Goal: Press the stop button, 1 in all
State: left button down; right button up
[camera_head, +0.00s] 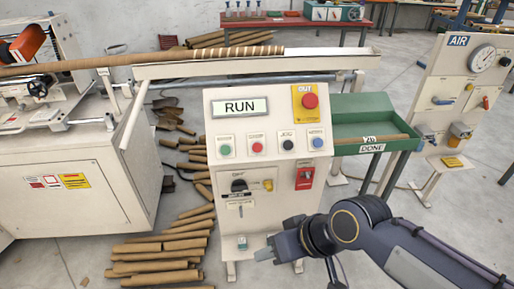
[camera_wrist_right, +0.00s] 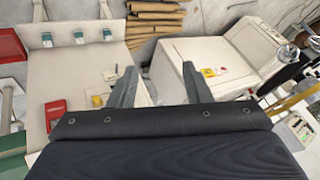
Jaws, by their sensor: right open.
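The cream control panel (camera_head: 215,180) stands in the middle of the head view, its display (camera_head: 240,107) reading RUN. Below the display is a row of small buttons: green (camera_head: 225,150), red (camera_head: 257,147), black (camera_head: 287,144) and blue (camera_head: 318,142). Their labels are too small to read surely, so I cannot tell which says stop. A larger red mushroom button (camera_head: 310,101) sits on a yellow plate at the upper right. My right gripper (camera_head: 265,254) is low before the panel, below the buttons and apart from them. In the wrist view its two fingers (camera_wrist_right: 156,86) are spread and empty.
A red switch (camera_head: 305,177) and a black knob (camera_head: 239,185) sit lower on the panel. A green tray (camera_head: 362,110) stands to its right, an AIR board (camera_head: 440,85) beyond. Cardboard tubes (camera_head: 160,248) lie on the floor at left, beside the winding machine (camera_head: 70,190).

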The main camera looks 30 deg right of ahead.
grip_shut()
dwell(1.5)
